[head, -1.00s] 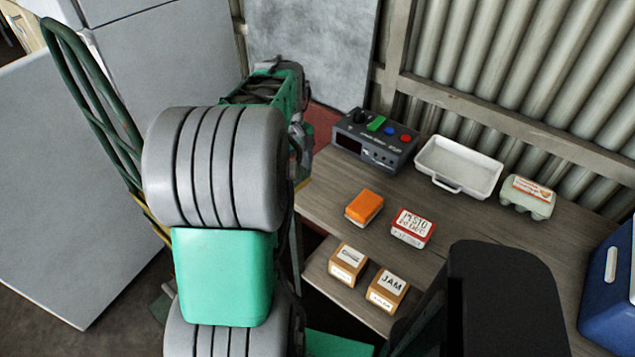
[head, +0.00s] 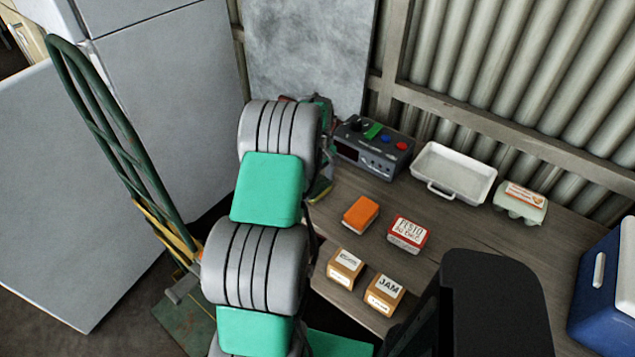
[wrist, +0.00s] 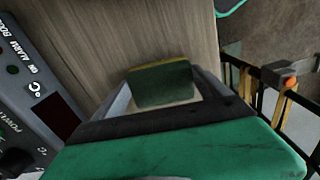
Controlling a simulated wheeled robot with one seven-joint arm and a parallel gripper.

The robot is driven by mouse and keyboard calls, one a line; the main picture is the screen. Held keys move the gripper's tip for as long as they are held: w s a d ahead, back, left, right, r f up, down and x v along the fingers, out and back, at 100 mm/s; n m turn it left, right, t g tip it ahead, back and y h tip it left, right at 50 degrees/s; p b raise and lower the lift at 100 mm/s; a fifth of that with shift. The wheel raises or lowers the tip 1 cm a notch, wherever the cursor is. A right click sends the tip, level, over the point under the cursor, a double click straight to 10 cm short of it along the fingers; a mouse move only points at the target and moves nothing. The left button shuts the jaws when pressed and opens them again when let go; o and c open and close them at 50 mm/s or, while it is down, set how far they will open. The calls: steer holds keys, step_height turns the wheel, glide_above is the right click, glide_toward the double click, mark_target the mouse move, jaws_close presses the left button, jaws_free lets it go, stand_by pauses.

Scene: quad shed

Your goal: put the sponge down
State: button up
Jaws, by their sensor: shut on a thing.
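The sponge (wrist: 163,82), green with a yellow edge, is between the fingers of my gripper (wrist: 160,95) in the wrist view. My gripper is shut on it. The wooden tabletop (wrist: 150,35) shows behind the sponge; whether the sponge touches it I cannot tell. In the head view the sponge (head: 320,190) shows small at the left end of the table (head: 400,195), below my gripper (head: 326,172), which is partly hidden by my arm.
A dark control box (head: 372,147) with coloured buttons stands close to my gripper. A white tray (head: 453,174), an egg carton (head: 520,201), an orange block (head: 361,214), a red-and-white box (head: 408,233) and two jam-type boxes (head: 383,293) stand to the right. A hand truck (head: 110,130) stands left.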

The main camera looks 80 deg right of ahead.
mark_target(318, 187)
steer(key=o, duration=1)
steer(key=shift+f, duration=0.1)
steer(key=shift+o, duration=0.2)
steer(key=shift+f, duration=0.2)
step_height(318, 187, up, 8)
steer(key=shift+s+f+b, duration=0.1)
steer(key=shift+b, duration=0.75)
steer(key=w+a+r+n, duration=0.1)
steer(key=w+a+r, duration=0.2)
steer(key=w+a, duration=0.45)
steer(key=w+a+r+n+h, duration=0.1)
steer(key=w+a+r, duration=0.2)
steer(key=w+a, duration=0.45)
steer(key=w+a+r+n, duration=0.1)
steer(key=w+a+r, duration=0.3)
steer(key=w, duration=0.5)
steer(key=s+a+n+t+y, duration=0.1)
steer(key=a+n+t, duration=0.1)
steer(key=a, duration=3.3)
steer(key=shift+f+n+t, duration=0.4)
steer(key=shift+t, duration=0.3)
